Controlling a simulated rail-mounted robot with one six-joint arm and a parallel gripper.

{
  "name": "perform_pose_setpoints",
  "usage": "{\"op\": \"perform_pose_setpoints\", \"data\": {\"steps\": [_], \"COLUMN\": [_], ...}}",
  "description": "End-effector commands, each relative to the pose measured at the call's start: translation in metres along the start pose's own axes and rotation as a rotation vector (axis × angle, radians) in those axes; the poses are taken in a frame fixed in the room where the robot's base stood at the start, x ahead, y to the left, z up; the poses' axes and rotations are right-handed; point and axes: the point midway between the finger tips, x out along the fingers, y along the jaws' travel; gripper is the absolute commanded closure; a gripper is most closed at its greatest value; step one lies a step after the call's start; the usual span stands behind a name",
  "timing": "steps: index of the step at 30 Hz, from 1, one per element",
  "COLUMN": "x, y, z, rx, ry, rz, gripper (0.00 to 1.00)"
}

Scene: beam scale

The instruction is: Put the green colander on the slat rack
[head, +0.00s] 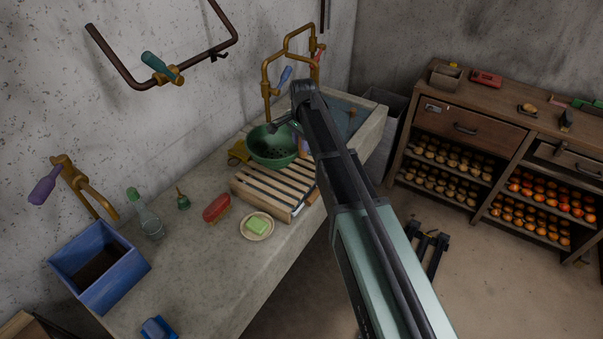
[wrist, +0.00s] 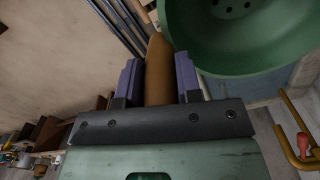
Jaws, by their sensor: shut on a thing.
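The green colander (head: 268,150) is a round bowl with holes in its bottom. In the head view it is upright at the far end of the slat rack (head: 243,186), overlapping the rack's back edge; I cannot tell whether it touches the slats. In the wrist view the colander (wrist: 235,60) fills the upper right. My gripper (head: 301,143) is at the colander's right side. In the wrist view my gripper (wrist: 159,80) is shut on a brown handle, which appears to be the colander's; the joint to the bowl is not clear.
A saucer with green soap (head: 256,226), a red brush (head: 217,208), a glass bottle (head: 148,222) and a blue bin (head: 98,268) stand left on the counter. Brass taps (head: 268,88) rise behind the colander. A yellow item (head: 239,153) lies left of it.

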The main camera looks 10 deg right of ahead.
Motion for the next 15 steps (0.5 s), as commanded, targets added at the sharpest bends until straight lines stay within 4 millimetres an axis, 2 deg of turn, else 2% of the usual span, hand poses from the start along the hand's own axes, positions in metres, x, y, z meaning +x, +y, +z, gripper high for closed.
{"op": "perform_pose_setpoints", "data": {"steps": [1,6,12,15], "x": [0.017,0.016,0.057,0.059], "y": [0.0,0.0,0.0,0.0], "z": [0.0,0.0,0.0,0.0], "rx": [0.0,0.0,0.0,0.0], "ry": [0.0,0.0,0.0,0.0], "rz": [0.0,0.0,0.0,0.0], "gripper": [1.0,1.0,1.0,1.0]}}
